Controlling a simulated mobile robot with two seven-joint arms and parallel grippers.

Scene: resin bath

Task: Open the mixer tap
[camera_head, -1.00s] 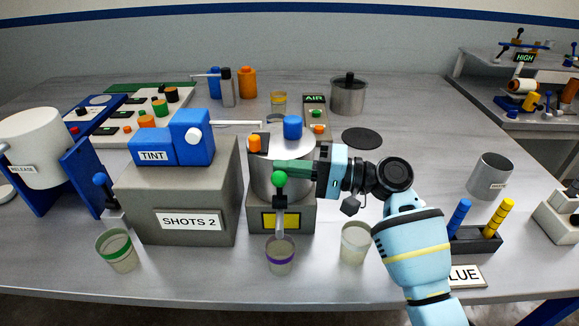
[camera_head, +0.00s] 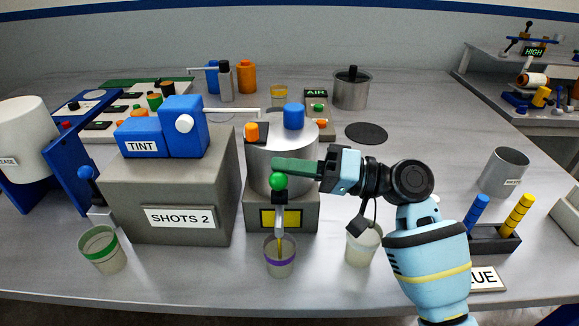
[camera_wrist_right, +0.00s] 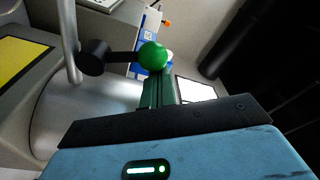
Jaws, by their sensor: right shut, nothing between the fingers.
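The mixer is a metal drum (camera_head: 262,165) on a grey base with a yellow label. Its tap has a green ball knob (camera_head: 278,181) on a dark lever above a metal spout (camera_head: 279,220). A thin yellowish streak shows below the spout, inside the purple-banded cup (camera_head: 279,262). My right gripper (camera_head: 282,165) is shut and empty, its green fingers at the ball's upper side. In the right wrist view, the fingertips (camera_wrist_right: 157,80) meet or overlap the ball (camera_wrist_right: 153,56); exact contact is unclear. The lever joins the ball to a black hub (camera_wrist_right: 94,57). My left gripper is out of view.
A green-banded cup (camera_head: 102,250) stands left and a pale cup (camera_head: 362,245) right, below my right wrist. The grey SHOTS 2 block (camera_head: 170,190) with its blue TINT unit (camera_head: 165,135) stands left of the mixer. A pen rack (camera_head: 492,240) is at the right.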

